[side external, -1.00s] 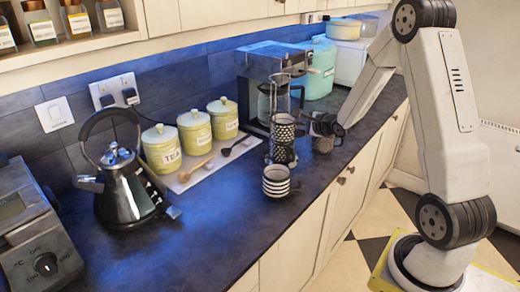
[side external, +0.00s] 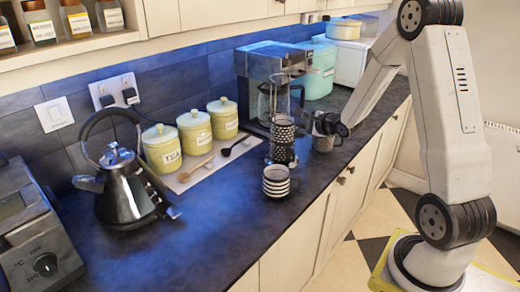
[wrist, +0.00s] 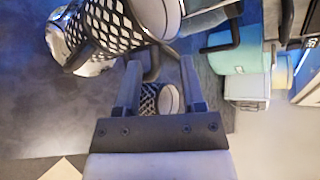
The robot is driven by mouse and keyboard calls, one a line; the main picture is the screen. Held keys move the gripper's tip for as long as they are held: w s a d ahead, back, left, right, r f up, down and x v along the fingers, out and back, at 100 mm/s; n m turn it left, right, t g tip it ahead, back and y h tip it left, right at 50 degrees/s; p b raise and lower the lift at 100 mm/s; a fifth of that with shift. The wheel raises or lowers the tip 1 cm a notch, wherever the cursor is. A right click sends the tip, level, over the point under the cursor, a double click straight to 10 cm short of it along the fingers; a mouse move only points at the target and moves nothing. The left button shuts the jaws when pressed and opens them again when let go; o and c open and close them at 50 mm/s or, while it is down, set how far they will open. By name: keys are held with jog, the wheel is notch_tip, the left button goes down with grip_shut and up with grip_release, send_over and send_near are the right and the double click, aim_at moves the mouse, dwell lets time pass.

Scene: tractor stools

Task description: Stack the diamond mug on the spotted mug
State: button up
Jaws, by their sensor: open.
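Two dark patterned mugs stand one on the other by the coffee maker. The upper one (side external: 283,128) carries a white-on-black lattice, which looks like the diamond mug; it fills the top of the wrist view (wrist: 122,22). The lower one (side external: 282,153) is dark with pale marks, perhaps the spotted mug; its pattern is unclear. My gripper (wrist: 158,75) is open at a third, net-patterned mug (wrist: 150,99), seen between the fingers in the wrist view. In the side view this mug (side external: 324,143) stands right of the stack, partly hidden by my gripper. I cannot tell contact.
A striped mug (side external: 276,182) stands in front of the stack. The coffee maker (side external: 262,85) and its glass jug are close behind. A kettle (side external: 123,190), canisters (side external: 194,131) and spoons are to the left. Counter (side external: 225,235) is clear at front left.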

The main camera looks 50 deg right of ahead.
jog(key=v, duration=1.1)
jog(key=shift+w, duration=0.1)
dwell(0.5)
jog(key=s+a+f+n+g+y, duration=0.1)
jog(key=s+a+f+n+g, duration=0.1)
jog(key=a+n, duration=0.6)
jog(key=s+a+f+n+g+y, duration=0.1)
jog(key=s+a+f+n+g, duration=0.1)
jog(key=a+n, duration=0.6)
jog(key=s+a+f+n+g+y, duration=0.2)
jog(key=a+f+n+g, duration=0.1)
jog(key=a+n+g, duration=0.3)
jog(key=a+n, duration=0.2)
jog(key=n, duration=0.2)
jog(key=shift+f+n, duration=0.25)
jog(key=shift+n, duration=0.05)
